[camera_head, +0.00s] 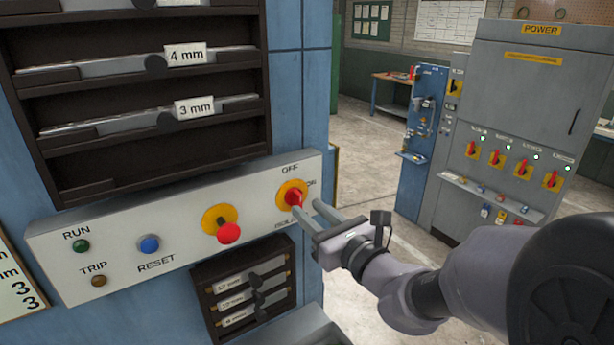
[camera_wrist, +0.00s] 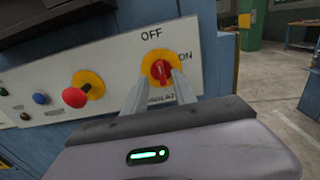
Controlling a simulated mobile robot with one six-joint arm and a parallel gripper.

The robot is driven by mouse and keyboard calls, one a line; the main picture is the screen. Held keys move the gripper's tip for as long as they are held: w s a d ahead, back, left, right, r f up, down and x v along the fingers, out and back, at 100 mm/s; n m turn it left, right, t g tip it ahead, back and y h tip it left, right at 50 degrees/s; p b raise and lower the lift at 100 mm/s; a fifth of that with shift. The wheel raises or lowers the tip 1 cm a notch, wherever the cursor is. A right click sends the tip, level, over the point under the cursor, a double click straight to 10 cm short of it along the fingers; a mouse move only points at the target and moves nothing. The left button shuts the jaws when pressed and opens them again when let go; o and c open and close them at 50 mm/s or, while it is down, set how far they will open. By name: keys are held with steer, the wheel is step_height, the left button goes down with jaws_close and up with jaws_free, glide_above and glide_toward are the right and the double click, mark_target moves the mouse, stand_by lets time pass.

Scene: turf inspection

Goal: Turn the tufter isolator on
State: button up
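The tufter isolator is a red rotary handle on a yellow round plate (camera_head: 292,194), at the right end of a pale control panel (camera_head: 180,250). OFF is printed above it and ON to its right. In the wrist view the isolator (camera_wrist: 161,70) has its handle roughly upright, towards OFF. My gripper (camera_head: 309,208) is at the isolator, coming from the lower right. In the wrist view its fingers (camera_wrist: 158,82) are apart, with the red handle showing in the gap. Whether either finger touches the handle cannot be told.
Left of the isolator on the panel are a red mushroom button (camera_head: 228,233) on yellow, a blue RESET button (camera_head: 149,244), and RUN (camera_head: 82,246) and TRIP (camera_head: 99,281) lamps. A dark rack (camera_head: 245,290) sits below. A grey POWER cabinet (camera_head: 520,100) with several similar switches stands behind right.

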mark_target(301, 202)
steer(key=shift+x, duration=2)
steer(key=shift+d, duration=0.1)
jaws_close()
